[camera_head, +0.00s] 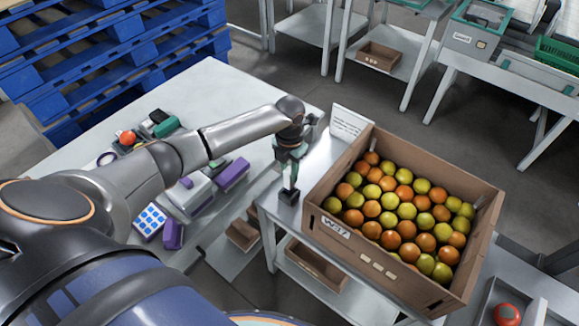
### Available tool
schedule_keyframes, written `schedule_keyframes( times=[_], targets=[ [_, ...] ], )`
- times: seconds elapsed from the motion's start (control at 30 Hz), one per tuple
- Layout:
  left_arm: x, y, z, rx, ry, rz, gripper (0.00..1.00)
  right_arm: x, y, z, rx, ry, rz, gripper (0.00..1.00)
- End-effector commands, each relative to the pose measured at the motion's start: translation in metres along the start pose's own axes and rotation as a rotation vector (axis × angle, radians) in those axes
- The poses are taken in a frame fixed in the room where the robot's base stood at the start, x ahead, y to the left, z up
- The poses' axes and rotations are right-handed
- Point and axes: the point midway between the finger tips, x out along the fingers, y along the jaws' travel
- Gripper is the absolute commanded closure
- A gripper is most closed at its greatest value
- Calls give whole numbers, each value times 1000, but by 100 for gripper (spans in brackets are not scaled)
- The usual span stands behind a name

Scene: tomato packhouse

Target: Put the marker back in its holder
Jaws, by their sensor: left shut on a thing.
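My left gripper (289,160) reaches over the narrow grey table beside the tomato crate. It points down and is shut on the marker (293,177), a thin dark stick mostly hidden by the fingers. The holder (288,197), a small black block, stands on the table close to its front left edge, right below the gripper. The marker's lower end is at the holder's top; I cannot tell whether it is inside or just above. My right gripper is not in view.
A cardboard crate (333,232) full of red and yellow-green tomatoes stands close right of the holder, with a white sign (348,124) behind it. A light table (205,95) at left carries purple and grey devices. Blue pallets (110,50) stand behind.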

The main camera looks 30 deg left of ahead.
Motion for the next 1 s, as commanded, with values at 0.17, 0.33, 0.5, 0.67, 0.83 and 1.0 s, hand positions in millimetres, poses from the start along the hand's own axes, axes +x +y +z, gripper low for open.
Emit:
schedule_keyframes(
  times=[0.17, 0.33, 0.5, 0.67, 0.83, 1.0],
  targets=[
    [0, 0, 0, 0, 0, 0, 100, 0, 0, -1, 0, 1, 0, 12],
    [1, 0, 0, 0, 0, 0, 100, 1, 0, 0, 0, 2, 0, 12],
    [5, 0, 0, 0, 0, 0, 100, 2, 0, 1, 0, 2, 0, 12],
    [8, 0, 0, 0, 0, 0, 100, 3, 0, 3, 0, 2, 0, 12],
    [11, 0, 0, 0, 0, 0, 100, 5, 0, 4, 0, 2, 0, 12],
    [15, 0, 0, 0, 0, 0, 100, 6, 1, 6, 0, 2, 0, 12]
  ],
)
